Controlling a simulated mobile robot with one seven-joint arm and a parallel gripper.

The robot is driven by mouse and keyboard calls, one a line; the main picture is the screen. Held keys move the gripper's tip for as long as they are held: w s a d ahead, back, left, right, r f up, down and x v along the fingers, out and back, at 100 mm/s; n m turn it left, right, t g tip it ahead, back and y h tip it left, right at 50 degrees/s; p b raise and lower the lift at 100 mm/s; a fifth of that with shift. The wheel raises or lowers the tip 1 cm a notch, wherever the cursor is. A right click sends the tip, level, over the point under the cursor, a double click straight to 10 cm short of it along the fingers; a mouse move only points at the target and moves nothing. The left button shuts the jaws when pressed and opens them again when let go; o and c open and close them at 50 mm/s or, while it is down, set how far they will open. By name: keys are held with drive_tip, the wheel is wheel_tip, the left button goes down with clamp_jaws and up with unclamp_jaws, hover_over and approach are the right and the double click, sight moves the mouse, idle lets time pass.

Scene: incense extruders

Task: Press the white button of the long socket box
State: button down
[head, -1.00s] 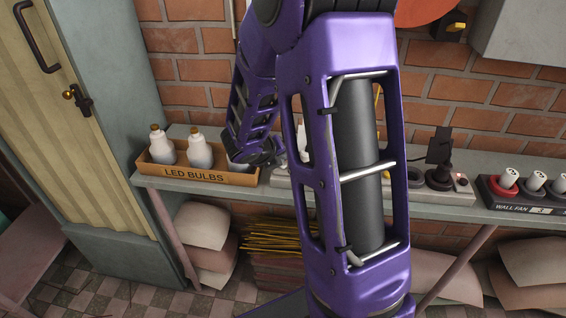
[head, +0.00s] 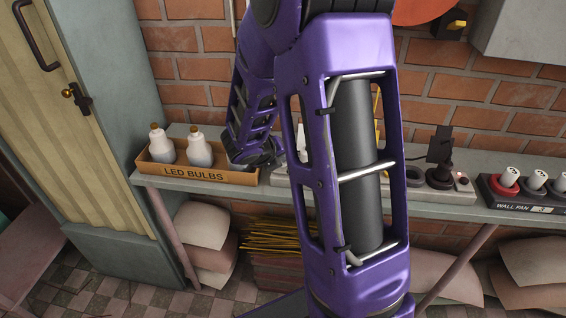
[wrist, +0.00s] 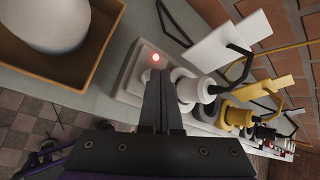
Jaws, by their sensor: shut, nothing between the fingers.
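The long socket box is a pale strip (head: 283,178) on the grey shelf, running right from beside the bulb box, its middle hidden behind my arm. In the wrist view its near end (wrist: 128,88) shows a small glowing red spot (wrist: 155,58). White and yellow plugs with cords stand in it farther along. My gripper (wrist: 161,76) is shut and empty, its fingertips over this end of the strip, just below the red spot in the picture. I cannot tell whether they touch it. I cannot make out a white button here; the fingers cover part of the surface.
The LED bulbs box (head: 200,175) stands at the left end of the strip, close to my gripper; a white bulb (wrist: 58,22) shows in it. A dark wall-fan socket box (head: 515,198) is at the right. A brick wall (head: 480,90) rises behind the shelf.

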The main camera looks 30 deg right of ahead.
drive_tip(key=shift+f, duration=0.1)
idle(0.3)
drive_tip(key=shift+r+p, duration=0.4)
drive_tip(key=shift+p, duration=0.05)
wheel_tip(320, 180, up, 6)
drive_tip(key=p, duration=0.5)
drive_tip(key=shift+p, duration=0.35)
